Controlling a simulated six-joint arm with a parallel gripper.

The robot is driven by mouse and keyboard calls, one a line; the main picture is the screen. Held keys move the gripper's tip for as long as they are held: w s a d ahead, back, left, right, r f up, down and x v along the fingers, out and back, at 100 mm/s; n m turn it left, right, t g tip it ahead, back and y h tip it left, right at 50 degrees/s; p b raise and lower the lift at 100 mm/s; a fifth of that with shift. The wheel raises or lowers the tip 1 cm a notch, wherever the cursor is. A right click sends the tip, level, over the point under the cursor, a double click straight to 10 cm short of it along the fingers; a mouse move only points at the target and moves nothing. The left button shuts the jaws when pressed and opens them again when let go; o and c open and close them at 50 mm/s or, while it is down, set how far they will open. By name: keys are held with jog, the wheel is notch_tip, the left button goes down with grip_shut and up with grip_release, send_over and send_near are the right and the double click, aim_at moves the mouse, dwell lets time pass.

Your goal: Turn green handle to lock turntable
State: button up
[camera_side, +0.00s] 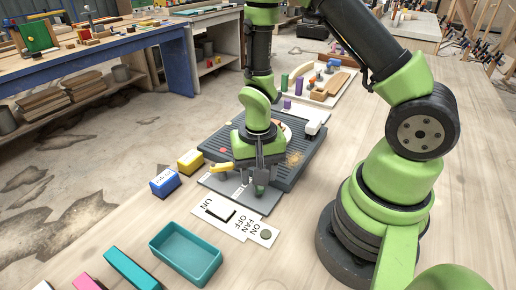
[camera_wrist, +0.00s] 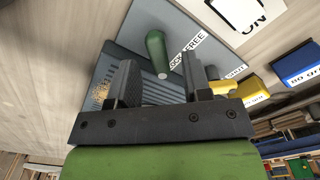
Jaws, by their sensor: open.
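The green handle (camera_wrist: 155,50) is a short rounded bar on the grey plate, beside a white label reading LOCK and FREE (camera_wrist: 188,50). In the wrist view it shows in the gap between my fingers, near their tips. In the side view the green handle (camera_side: 259,190) shows just below my gripper (camera_side: 258,177). My gripper (camera_wrist: 158,64) is open and points down, its fingers on either side of the handle in the picture. I cannot tell whether they touch it. The turntable is mostly hidden behind my gripper and wrist.
A yellow handle (camera_side: 221,168) sits close to my gripper's left. The grey ridged machine bed (camera_side: 300,165) carries sawdust. Yellow (camera_side: 190,161) and blue (camera_side: 165,182) blocks stand left. ON/OFF switch panels (camera_side: 226,217) and a teal tray (camera_side: 186,253) lie in front. The bench to the right is mostly clear.

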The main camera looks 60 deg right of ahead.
notch_tip(320, 180, up, 8)
jog(key=shift+r, duration=0.2)
dwell(0.3)
jog(key=s+a+r+n+t+y, duration=0.1)
jog(key=s+r+n+t, duration=0.1)
jog(key=r, duration=0.6)
jog(key=s+a+r+n+t+y, duration=0.1)
jog(key=s+a+r+n+t, duration=0.1)
jog(key=s+r+t, duration=0.3)
notch_tip(320, 180, up, 4)
jog(key=shift+s+r+n, duration=0.25)
jog(key=shift+s+n, duration=0.35)
jog(key=shift+s, duration=0.3)
dwell(0.4)
